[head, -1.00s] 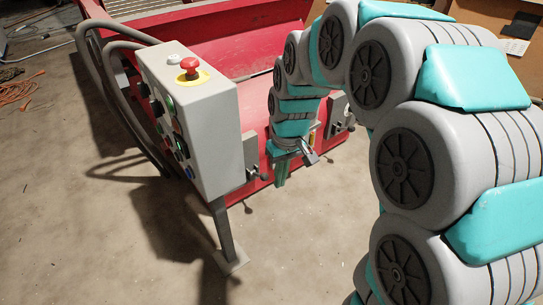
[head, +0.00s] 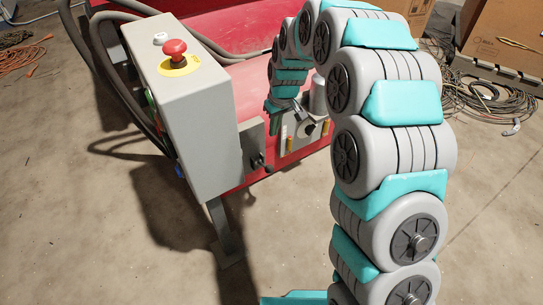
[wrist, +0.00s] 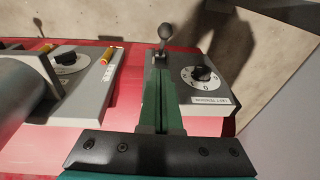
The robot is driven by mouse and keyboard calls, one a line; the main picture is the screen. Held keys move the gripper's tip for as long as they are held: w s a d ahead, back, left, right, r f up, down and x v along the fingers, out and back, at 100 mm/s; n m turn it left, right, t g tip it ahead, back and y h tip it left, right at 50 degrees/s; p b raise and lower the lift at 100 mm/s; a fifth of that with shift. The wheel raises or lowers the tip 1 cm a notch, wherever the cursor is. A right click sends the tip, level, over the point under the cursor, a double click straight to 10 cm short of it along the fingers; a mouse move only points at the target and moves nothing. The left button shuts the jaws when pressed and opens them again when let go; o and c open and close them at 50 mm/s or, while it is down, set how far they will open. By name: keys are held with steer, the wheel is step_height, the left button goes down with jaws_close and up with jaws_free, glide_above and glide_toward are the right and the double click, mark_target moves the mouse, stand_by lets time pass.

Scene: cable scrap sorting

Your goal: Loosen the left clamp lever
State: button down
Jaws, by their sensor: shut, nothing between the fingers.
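The left clamp lever shows in the wrist view as a dark ball knob (wrist: 165,31) on a short stem, just past my fingertips. In the head view its dark knob (head: 258,160) stands out from a grey plate (head: 250,143) on the red machine, beside the control box. My gripper (wrist: 161,60) is shut and empty, its green fingers together in line with the lever stem; I cannot tell whether they touch it. In the head view, my gripper (head: 268,108) is above and slightly right of the knob, partly hidden by my wrist.
A grey control box (head: 205,130) with a red emergency button (head: 174,50) stands close left. The left plate (wrist: 213,98) carries a black dial (wrist: 202,74). Another plate (wrist: 85,95) has a dial and orange marker. Cables (head: 490,105) and cardboard boxes (head: 505,35) lie back right.

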glide_toward(270, 165)
steer(key=f, duration=0.1)
steer(key=w+a+f, duration=0.1)
steer(key=f, duration=0.3)
steer(key=shift+w+a+f+p, duration=0.2)
steer(key=shift+w+p, duration=0.05)
steer(key=shift+p, duration=0.05)
steer(key=shift+s+f, duration=0.15)
steer(key=shift+f, duration=0.45)
